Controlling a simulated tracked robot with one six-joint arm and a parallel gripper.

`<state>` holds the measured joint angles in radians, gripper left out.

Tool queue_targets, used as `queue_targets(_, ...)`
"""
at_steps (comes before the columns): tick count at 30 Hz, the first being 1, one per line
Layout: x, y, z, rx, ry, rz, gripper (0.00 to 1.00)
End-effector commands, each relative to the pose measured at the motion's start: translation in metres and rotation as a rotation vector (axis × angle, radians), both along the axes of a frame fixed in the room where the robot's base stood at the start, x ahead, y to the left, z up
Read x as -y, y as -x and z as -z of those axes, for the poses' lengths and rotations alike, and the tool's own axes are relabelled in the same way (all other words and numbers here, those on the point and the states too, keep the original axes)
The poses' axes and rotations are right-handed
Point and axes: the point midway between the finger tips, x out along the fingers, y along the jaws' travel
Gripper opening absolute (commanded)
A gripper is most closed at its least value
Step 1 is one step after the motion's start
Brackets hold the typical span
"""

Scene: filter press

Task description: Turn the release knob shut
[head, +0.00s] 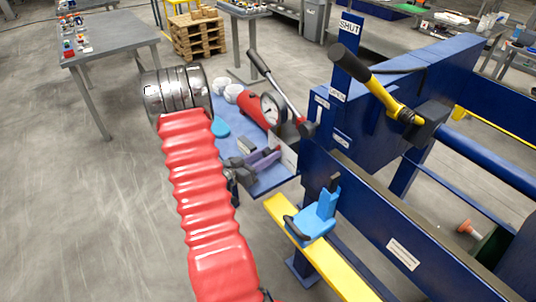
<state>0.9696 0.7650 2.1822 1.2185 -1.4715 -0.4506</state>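A red hand pump (254,106) with a round white gauge (270,110) and a black-gripped lever (276,86) sits on a blue shelf (272,180) beside the blue press frame. I cannot make out the release knob for certain. My gripper (250,160) shows as small dark grey parts just beyond my red-sleeved arm, over the shelf and in front of the pump. A purple piece (265,160) lies right at it; I cannot tell whether it is held or only beside the gripper. The finger gap is too small to read.
A yellow lever (388,100) with a black grip stands on the press near SHUT and OPEN labels. A light blue holder (318,218) sits on a yellow rail (330,265). A blue teardrop shape (220,127) and white rolls (226,90) lie by the pump.

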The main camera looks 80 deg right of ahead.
Motion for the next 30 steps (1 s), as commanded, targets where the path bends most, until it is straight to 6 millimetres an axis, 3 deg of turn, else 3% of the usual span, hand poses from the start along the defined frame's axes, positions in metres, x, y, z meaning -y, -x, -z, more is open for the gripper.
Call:
queue_targets(11,-0.007,-0.004,0.000,0.000,0.000,0.001,0.36)
queue_targets(30,-0.075,-0.052,-0.002,-0.001,0.000,-0.002,0.36)
